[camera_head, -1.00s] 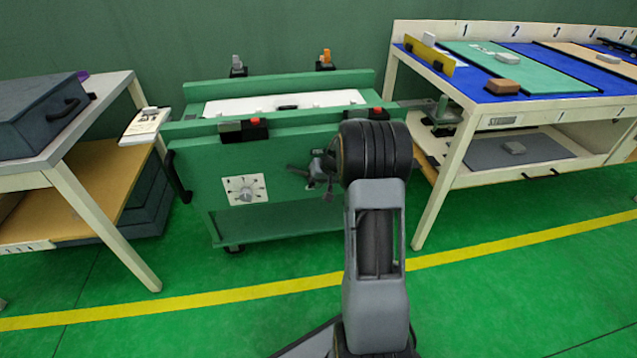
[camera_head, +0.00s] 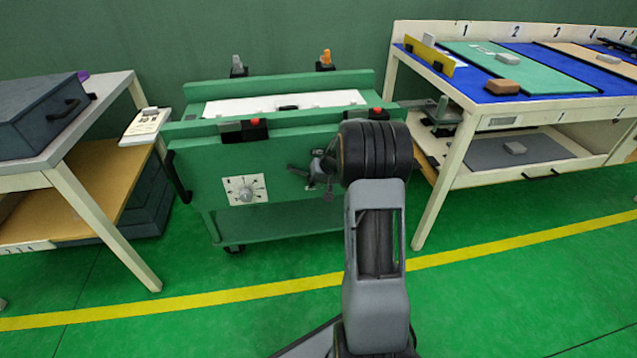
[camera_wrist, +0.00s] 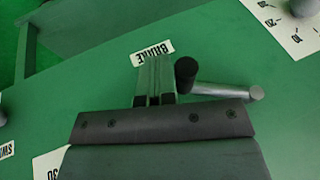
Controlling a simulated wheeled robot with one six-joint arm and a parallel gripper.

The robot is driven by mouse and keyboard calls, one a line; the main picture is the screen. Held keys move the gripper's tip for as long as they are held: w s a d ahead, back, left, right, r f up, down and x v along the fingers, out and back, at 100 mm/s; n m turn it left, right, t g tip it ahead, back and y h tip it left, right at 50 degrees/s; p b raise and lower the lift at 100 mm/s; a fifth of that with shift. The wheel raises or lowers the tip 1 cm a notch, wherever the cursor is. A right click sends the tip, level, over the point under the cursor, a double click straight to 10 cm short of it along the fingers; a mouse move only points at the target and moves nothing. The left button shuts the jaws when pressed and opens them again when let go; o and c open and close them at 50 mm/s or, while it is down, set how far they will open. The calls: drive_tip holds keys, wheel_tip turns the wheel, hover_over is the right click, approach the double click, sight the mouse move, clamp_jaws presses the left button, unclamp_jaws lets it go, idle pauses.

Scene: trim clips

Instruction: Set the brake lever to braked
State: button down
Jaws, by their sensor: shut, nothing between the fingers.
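The brake lever is on the front panel of a green cart (camera_head: 290,218). In the wrist view the lever (camera_wrist: 220,91) is a silver rod with a black cylinder at its left end, just right of my fingers. A white label reading BRAKE (camera_wrist: 152,51) sits beyond my fingertips. My gripper (camera_wrist: 153,66) is shut and empty, close to the panel and beside the lever; I cannot tell whether they touch. In the head view my gripper (camera_head: 326,172) is partly hidden by my wrist, and the lever (camera_head: 298,171) shows as a small dark bar to its left.
A dial on a white plate (camera_head: 245,190) is on the same panel, left of the lever. A grey-topped table (camera_head: 105,92) stands left and a blue-topped workbench (camera_head: 470,92) right. Green floor is open in front.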

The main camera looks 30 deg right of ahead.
drive_tip(key=shift+r+p, duration=0.4)
drive_tip(key=shift+r, duration=0.5)
drive_tip(key=p+v, duration=0.4)
drive_tip(key=v, duration=0.9)
drive_tip(key=shift+r+p, duration=0.25)
drive_tip(key=shift+p, duration=0.05)
drive_tip(key=shift+s, duration=0.15)
drive_tip(key=s+a+r+n+p, duration=0.15)
drive_tip(key=a+r+p, duration=0.25)
drive_tip(key=r+p, duration=0.45)
drive_tip(key=s+a+r+h+p, duration=0.1)
drive_tip(key=s+a+r+p, duration=0.4)
drive_tip(key=r, duration=0.6)
drive_tip(key=a+r+p, duration=0.4)
drive_tip(key=r+p, duration=0.4)
drive_tip(key=r, duration=0.2)
drive_tip(key=s+a+r+p, duration=0.3)
drive_tip(key=s+r+p, duration=0.1)
drive_tip(key=r+p, duration=0.4)
drive_tip(key=s+a+r+n+h+p, duration=0.1)
drive_tip(key=s+a+r+p, duration=0.2)
drive_tip(key=r+p, duration=0.6)
drive_tip(key=s+a+r+n+t+p, duration=0.1)
drive_tip(key=s+a+r+p, duration=0.1)
drive_tip(key=s+r+p, duration=0.4)
wheel_tip(320, 180, up, 3)
drive_tip(key=p, duration=0.2)
drive_tip(key=shift+a+p, duration=0.3)
drive_tip(key=shift+a, duration=0.1)
